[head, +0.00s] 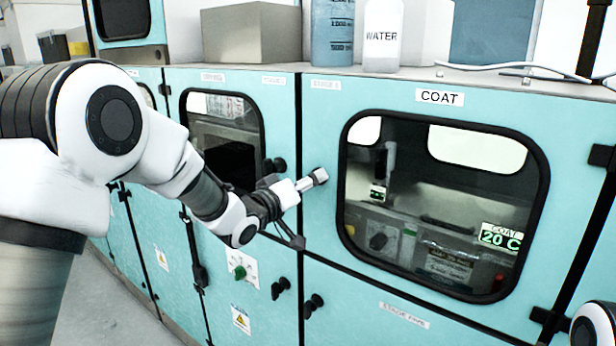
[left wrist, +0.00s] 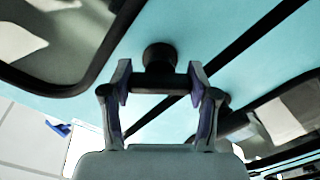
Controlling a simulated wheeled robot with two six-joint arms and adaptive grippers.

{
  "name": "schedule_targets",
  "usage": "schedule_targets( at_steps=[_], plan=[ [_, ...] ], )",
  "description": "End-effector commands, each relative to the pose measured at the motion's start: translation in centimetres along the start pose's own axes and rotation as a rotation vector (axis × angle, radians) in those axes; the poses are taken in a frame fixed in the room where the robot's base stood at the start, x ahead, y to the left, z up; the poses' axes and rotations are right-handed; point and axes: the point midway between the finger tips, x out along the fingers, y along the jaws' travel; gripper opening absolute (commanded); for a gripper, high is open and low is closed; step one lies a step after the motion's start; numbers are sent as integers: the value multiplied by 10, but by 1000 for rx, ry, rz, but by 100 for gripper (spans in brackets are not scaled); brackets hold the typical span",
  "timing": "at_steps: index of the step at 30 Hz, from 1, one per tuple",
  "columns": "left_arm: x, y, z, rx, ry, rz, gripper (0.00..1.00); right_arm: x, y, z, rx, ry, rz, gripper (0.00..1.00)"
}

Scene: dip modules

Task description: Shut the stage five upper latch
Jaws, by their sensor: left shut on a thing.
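The stage five unit is the teal cabinet with the COAT door (head: 440,98) and its dark window, right of centre in the head view. My left gripper (head: 318,177) is at the door's upper left edge. In the left wrist view, the black upper latch (left wrist: 160,72), a round hub with a crossbar, lies between the fingers of the left gripper (left wrist: 160,85). The fingers are shut on the ends of the bar. In the head view the gripper hides this latch. The door looks flush with the cabinet front. My right gripper is out of view.
A neighbouring black latch (head: 276,165) is close to the left of my gripper. Lower latches (head: 313,305) sit below. Black hinges (head: 548,318) are on the door's right side. Bottles (head: 382,38) and a grey box (head: 250,33) stand on top.

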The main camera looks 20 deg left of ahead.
Motion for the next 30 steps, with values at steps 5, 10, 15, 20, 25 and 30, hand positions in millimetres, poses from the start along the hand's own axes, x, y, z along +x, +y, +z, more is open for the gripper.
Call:
schedule_targets(
  at_steps=[5, 10, 15, 20, 25, 30],
  plan=[
    [0, 2, -4, -165, 3, 1, 25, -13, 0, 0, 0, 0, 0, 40],
    [0, 2, -4, -326, 3, 2, 25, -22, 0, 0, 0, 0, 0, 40],
    [0, 2, -4, -488, 3, 1, 25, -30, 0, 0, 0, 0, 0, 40],
    [0, 2, -4, -632, 4, 2, 25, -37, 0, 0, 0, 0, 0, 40],
    [0, 1, -3, -762, 4, 2, 25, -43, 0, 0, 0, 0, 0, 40],
    [0, 1, -3, -856, 4, 3, 25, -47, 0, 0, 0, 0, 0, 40]
  ],
)
